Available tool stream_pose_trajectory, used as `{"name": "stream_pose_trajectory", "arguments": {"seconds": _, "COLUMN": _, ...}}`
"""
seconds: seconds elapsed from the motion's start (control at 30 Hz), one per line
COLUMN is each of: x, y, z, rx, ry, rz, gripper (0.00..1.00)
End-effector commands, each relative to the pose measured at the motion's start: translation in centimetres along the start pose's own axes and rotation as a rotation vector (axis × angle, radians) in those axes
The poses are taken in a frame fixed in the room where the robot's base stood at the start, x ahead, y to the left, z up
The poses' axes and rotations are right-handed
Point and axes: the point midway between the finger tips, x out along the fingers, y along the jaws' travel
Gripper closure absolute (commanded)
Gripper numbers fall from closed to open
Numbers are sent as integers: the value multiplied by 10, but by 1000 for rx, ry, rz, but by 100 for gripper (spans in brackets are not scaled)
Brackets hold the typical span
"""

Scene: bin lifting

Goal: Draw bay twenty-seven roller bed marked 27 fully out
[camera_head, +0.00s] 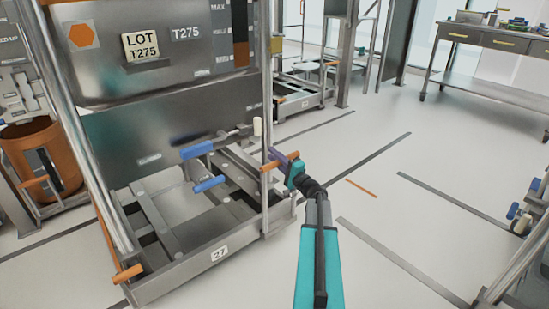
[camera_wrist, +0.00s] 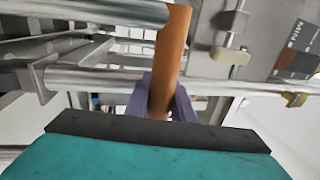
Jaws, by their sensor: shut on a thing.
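The roller bed marked 27 (camera_head: 163,288) is a low grey metal frame. Its white 27 label (camera_head: 219,254) is on the front rail, below a large metal bin (camera_head: 180,80). My gripper (camera_head: 280,160) has purple fingers and is at the bed's right upright post. It is shut on an orange handle (camera_head: 270,166), seen between the fingers in the wrist view (camera_wrist: 175,45). A second orange handle (camera_head: 128,273) is at the left front corner of the frame, apart from my gripper. The fingertips are partly hidden behind the handle in the wrist view.
Two blue handles (camera_head: 197,150) (camera_head: 209,184) stick out above the bed. An orange bucket (camera_head: 40,150) stands at the left. A workbench (camera_head: 480,40) is at the back right, and metal posts (camera_head: 515,255) are at the right edge. The floor in the middle right is clear.

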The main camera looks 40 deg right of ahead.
Motion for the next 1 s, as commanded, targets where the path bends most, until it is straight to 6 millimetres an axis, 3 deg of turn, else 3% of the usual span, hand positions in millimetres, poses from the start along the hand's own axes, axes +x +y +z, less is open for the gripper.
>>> {"name": "stream_pose_trajectory", "arguments": {"seconds": 0.2, "x": -18, "y": -1, "z": 0, "rx": 0, "ry": 2, "rz": 0, "gripper": 100}}
{"name": "stream_pose_trajectory", "arguments": {"seconds": 0.5, "x": -19, "y": -3, "z": -2, "rx": 0, "ry": 4, "rz": 0, "gripper": 100}}
{"name": "stream_pose_trajectory", "arguments": {"seconds": 0.53, "x": -18, "y": -3, "z": -2, "rx": 0, "ry": 4, "rz": 0, "gripper": 75}}
{"name": "stream_pose_trajectory", "arguments": {"seconds": 0.63, "x": -18, "y": -3, "z": -2, "rx": 0, "ry": 3, "rz": 0, "gripper": 60}}
{"name": "stream_pose_trajectory", "arguments": {"seconds": 1.0, "x": -19, "y": -3, "z": -1, "rx": 0, "ry": 1, "rz": 0, "gripper": 60}}
